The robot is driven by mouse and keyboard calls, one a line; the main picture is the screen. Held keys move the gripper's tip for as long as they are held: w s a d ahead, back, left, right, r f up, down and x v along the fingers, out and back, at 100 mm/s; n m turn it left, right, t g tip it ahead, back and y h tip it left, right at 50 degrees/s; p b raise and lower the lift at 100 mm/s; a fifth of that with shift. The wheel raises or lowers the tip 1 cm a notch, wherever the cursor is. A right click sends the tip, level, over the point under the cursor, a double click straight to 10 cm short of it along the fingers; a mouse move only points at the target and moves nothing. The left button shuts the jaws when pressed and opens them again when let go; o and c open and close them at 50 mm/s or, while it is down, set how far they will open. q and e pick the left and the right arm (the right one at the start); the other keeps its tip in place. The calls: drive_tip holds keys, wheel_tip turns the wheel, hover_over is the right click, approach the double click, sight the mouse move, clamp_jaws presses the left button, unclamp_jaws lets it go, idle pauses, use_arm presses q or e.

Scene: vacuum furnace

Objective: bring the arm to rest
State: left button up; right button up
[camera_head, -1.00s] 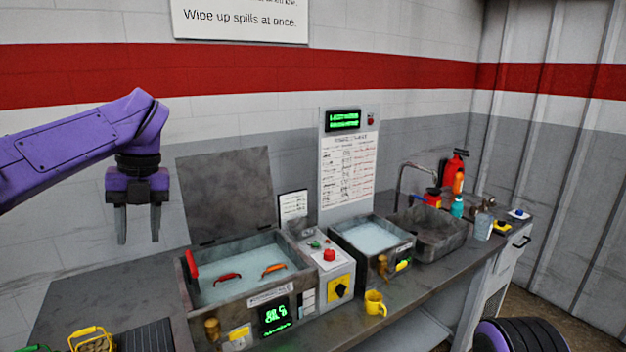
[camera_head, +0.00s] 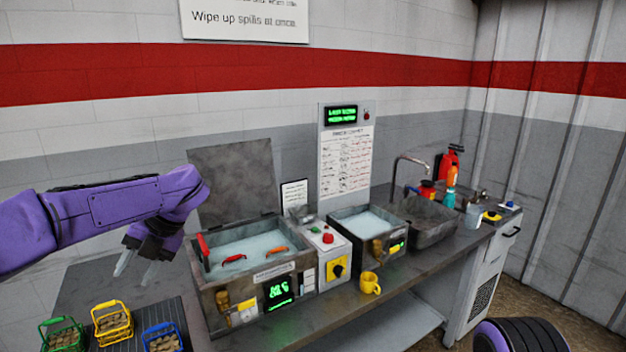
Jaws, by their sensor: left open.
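My left arm is purple and comes in from the left. My left gripper (camera_head: 137,268) is open, with nothing seen between its fingers. It hangs tilted above the left part of the bench, to the left of the larger open bath (camera_head: 250,252) and behind the baskets. My right gripper is not in view.
Green (camera_head: 62,336), yellow (camera_head: 113,322) and blue (camera_head: 163,338) baskets with brown pieces stand on a dark ribbed mat at the front left. The large bath's lid (camera_head: 235,178) stands raised. A smaller bath (camera_head: 366,224), yellow mug (camera_head: 370,283) and sink (camera_head: 430,224) lie to the right.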

use_arm(q)
drive_tip(key=s+f+m+t+y, duration=0.1)
drive_tip(key=s+f+m+t, duration=0.2)
drive_tip(key=f+m, duration=0.6)
drive_tip(key=s+f+m+t+y, duration=0.1)
drive_tip(key=s+f+m+t, duration=0.35)
drive_tip(key=f, duration=0.75)
drive_tip(key=s+f+m+t+y, duration=0.1)
drive_tip(key=f+m+t+y, duration=0.1)
drive_tip(key=f+m, duration=0.75)
drive_tip(key=s+d+f+m+g+h, duration=0.2)
drive_tip(key=s+f+m+h, duration=0.3)
drive_tip(key=s, duration=0.8)
drive_tip(key=s+d+f+m+g+h, duration=0.25)
drive_tip(key=s+f+m, duration=0.35)
drive_tip(key=s, duration=0.8)
wheel_tip(320, 180, down, 13)
drive_tip(key=b, duration=1.2)
drive_tip(key=shift+w+a+f+n, duration=0.2)
drive_tip(key=shift+w+n, duration=0.1)
drive_tip(key=shift+n, duration=0.1)
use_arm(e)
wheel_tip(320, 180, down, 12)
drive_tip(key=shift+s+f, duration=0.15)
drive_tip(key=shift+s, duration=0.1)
